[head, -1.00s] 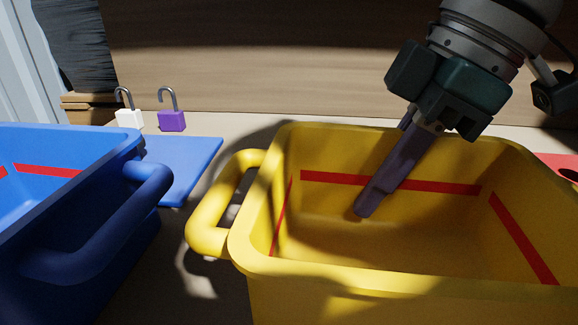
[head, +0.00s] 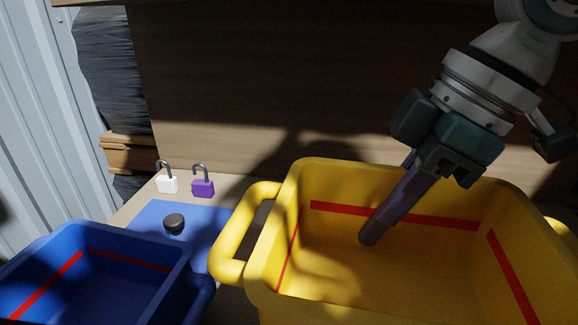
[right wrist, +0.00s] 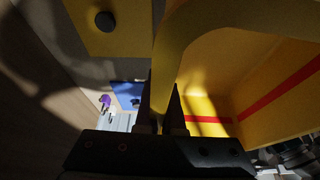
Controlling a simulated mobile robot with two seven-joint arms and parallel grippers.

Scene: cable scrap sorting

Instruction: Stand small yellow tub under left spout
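The yellow tub (head: 262,275), with a red line round its inside and a looped handle at its left, fills the lower right of the head view. My right gripper (head: 382,215) straddles its far wall: one finger is inside, the other mostly hidden behind the wall. In the right wrist view the tub's yellow rim (right wrist: 185,45) passes between the two fingers of my right gripper (right wrist: 160,112), which close on it. The tub's underside is out of view, so its contact with the table cannot be seen. No spout is in view. My left gripper is not in view.
A blue tub (head: 185,262) stands left of the yellow one. A blue mat (head: 205,240) with a dark round knob (head: 174,222) lies behind it. A white padlock (head: 167,184) and a purple padlock (head: 203,188) stand by the wooden wall. A yellow mat (right wrist: 95,42) shows in the wrist view.

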